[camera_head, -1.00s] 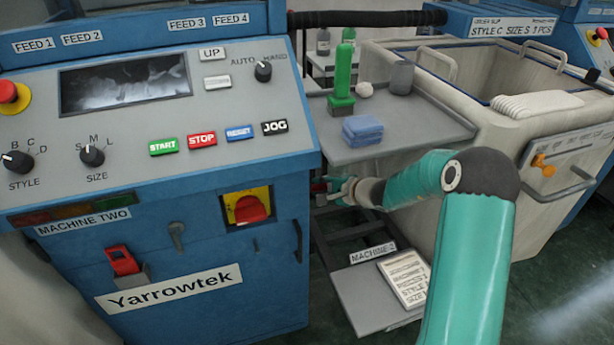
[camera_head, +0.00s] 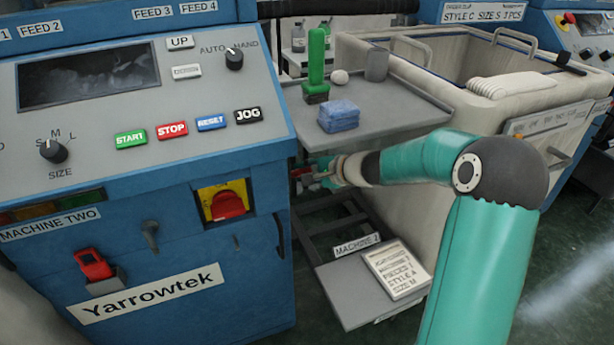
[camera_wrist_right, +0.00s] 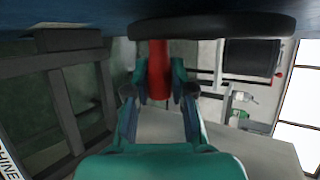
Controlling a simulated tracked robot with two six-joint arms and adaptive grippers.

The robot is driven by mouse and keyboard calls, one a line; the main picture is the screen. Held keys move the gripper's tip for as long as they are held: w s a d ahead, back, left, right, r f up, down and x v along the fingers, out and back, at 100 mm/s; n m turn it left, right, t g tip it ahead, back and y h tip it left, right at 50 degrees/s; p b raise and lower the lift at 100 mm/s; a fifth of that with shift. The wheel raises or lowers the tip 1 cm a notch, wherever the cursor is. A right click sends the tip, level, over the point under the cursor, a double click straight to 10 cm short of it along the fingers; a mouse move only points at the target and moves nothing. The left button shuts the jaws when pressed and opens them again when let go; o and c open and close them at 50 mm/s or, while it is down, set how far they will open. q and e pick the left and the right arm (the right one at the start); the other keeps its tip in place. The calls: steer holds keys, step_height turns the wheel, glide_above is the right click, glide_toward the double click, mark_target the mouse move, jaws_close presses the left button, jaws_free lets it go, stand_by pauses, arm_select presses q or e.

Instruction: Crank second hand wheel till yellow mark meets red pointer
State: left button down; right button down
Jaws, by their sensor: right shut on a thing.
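My right gripper (camera_head: 322,173) is at the right side of the blue machine labelled MACHINE TWO, below the grey shelf. In the right wrist view, my right gripper (camera_wrist_right: 157,92) has its fingers closed around a red handle (camera_wrist_right: 158,68). The handle hangs from the dark rim of the hand wheel (camera_wrist_right: 215,27), seen edge-on along the top. In the head view the wheel is hidden by the machine's side, and only a bit of red shows by the fingers. I cannot make out the yellow mark or the red pointer in either view. My left gripper is out of view.
The blue machine (camera_head: 190,260) fills the left. A pale bin (camera_head: 400,215) stands close on the right. A low plate (camera_head: 345,300) holds a card.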

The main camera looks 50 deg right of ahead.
steer(key=shift+d+r, duration=0.1)
steer(key=shift+r, duration=0.6)
steer(key=c, duration=1)
jaws_free()
steer(key=shift+w, duration=0.1)
steer(key=v, duration=1.2)
steer(key=shift+f, duration=0.25)
